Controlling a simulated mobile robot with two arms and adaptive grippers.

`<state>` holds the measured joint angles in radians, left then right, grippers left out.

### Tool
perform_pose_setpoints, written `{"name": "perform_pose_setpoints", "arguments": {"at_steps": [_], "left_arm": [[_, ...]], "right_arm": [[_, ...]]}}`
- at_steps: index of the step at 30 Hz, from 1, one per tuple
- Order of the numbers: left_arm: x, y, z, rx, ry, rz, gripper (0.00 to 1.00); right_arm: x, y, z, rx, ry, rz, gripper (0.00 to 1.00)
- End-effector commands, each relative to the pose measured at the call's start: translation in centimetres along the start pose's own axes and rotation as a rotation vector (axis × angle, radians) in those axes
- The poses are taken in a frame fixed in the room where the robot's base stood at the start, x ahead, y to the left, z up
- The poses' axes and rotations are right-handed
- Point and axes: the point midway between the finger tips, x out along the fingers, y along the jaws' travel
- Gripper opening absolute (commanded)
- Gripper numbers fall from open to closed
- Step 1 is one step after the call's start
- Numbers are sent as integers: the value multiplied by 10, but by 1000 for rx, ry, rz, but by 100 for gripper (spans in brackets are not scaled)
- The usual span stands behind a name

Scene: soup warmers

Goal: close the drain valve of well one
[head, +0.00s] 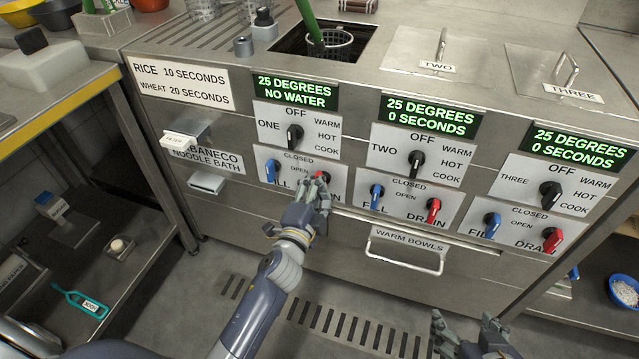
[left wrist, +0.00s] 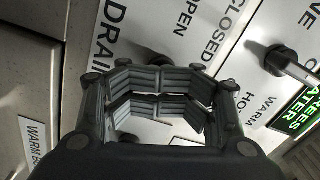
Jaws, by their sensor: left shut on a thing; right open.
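The red drain valve of well one (head: 325,174) is on the valve plate under the display reading "25 degrees no water". My left gripper (head: 318,188) is at this valve with its fingers closed on it, and they hide most of the handle and the drain label. In the left wrist view my left gripper (left wrist: 160,105) is in front of the labels "drain", "open" and "closed"; the dark base of the valve (left wrist: 157,56) shows behind the fingers. The valve's exact angle is hidden. My right gripper (head: 470,338) is open and empty at the bottom of the head view.
The blue fill valve (head: 272,171) of well one is just left. The black temperature knob (head: 294,135) is above. Wells two and three have similar knobs to the right. A drawer handle (head: 405,262) sticks out below. A strainer basket (head: 330,45) sits in well one.

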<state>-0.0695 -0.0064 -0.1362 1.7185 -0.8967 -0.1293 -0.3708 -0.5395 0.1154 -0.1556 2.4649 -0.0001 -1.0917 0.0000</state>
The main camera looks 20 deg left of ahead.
Motion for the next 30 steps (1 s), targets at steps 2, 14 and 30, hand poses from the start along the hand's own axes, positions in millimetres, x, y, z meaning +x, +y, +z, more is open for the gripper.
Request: {"name": "perform_pose_setpoints", "arguments": {"at_steps": [2, 14, 30], "left_arm": [[3, -6, 3, 116, -6, -9, 11], [3, -6, 4, 276, -8, -9, 11], [2, -4, 3, 324, -6, -6, 70]], "right_arm": [[-1, 0, 1, 0, -6, 0, 70], [-1, 1, 4, 0, -22, 2, 70], [-1, 2, 3, 0, -24, 3, 70]]}}
